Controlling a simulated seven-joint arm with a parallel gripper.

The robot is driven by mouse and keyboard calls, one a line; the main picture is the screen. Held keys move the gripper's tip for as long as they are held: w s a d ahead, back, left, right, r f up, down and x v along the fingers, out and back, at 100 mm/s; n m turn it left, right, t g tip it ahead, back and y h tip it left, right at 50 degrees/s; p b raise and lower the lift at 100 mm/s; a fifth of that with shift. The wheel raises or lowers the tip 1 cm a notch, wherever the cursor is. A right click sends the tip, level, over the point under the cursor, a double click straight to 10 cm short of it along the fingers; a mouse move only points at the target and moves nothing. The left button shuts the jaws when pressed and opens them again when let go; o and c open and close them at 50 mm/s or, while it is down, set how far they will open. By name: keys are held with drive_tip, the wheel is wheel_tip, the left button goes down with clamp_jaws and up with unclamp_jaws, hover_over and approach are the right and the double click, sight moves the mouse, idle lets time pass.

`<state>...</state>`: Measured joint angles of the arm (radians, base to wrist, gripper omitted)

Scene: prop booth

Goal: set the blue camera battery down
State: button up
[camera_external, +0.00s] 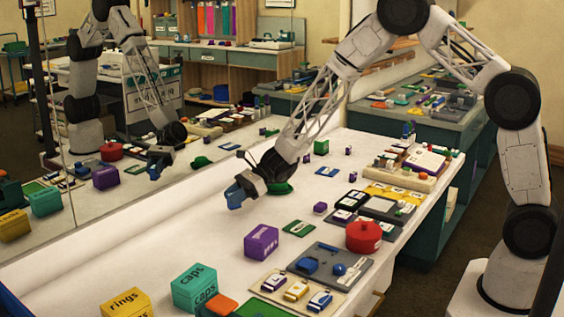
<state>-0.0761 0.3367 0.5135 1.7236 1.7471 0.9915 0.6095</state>
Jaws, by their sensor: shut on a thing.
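My gripper (243,187) is shut on a blue object (234,197), which appears to be the blue camera battery. It is held over the white table (190,225), left of the middle. The fingers hide part of the battery. Whether its lower end touches the table cannot be told from this view.
A green round object (280,188) lies just behind my gripper. A purple box (261,242), a teal caps box (194,288) and a yellow rings box (126,303) stand nearer. A red lidded pot (363,237) and a grey tray (346,282) are at right. A mirror lines the left.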

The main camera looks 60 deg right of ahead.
drive_tip(key=shift+f, duration=0.1)
drive_tip(key=shift+f, duration=1.65)
drive_tip(key=shift+f, duration=0.1)
drive_tip(key=o, duration=0.9)
drive_tip(key=shift+o, duration=0.2)
drive_tip(key=shift+d, duration=0.15)
drive_tip(key=v, duration=1.2)
